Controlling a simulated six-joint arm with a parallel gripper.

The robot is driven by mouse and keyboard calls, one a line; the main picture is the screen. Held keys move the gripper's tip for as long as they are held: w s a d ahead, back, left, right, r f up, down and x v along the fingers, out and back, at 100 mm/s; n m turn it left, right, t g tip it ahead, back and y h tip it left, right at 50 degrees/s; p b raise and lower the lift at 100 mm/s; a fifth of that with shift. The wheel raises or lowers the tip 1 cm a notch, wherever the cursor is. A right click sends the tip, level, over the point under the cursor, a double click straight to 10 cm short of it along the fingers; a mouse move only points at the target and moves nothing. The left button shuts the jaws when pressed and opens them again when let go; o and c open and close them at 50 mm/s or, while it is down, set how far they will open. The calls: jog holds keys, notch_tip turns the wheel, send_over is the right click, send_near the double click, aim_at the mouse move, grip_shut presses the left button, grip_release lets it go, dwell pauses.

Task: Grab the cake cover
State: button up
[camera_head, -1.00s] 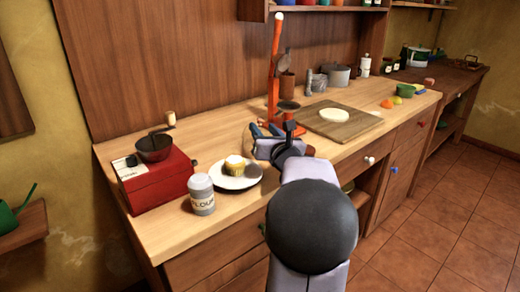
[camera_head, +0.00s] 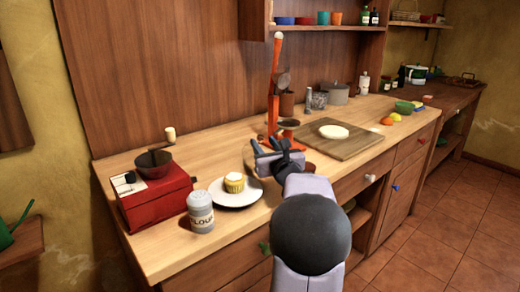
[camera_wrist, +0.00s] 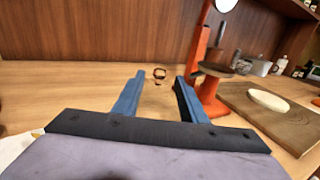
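My gripper (camera_head: 262,150) is over the counter in the head view, in front of the orange stand and right of the white plate (camera_head: 222,201). In the wrist view my gripper (camera_wrist: 160,78) is open, with its two blue fingers apart and nothing held between them. A small brown ring-like thing (camera_wrist: 159,73) shows beyond the fingertips, on or above the counter; I cannot tell whether it belongs to a clear cake cover. A cupcake (camera_head: 234,182) sits uncovered on the plate.
The tall orange stand (camera_head: 274,95) is close to my right finger in the wrist view (camera_wrist: 200,58). A cutting board (camera_head: 345,149) with a pale round piece lies to the right. A flour can (camera_head: 201,212) and a red grinder box (camera_head: 157,205) stand left. Bare counter lies behind the plate.

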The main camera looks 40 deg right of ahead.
aim_at(261, 140)
jog(key=shift+p+x, duration=0.45)
jog(key=shift+x, duration=1.65)
jog(key=shift+a, duration=0.1)
grip_shut()
jog(key=shift+r, duration=0.1)
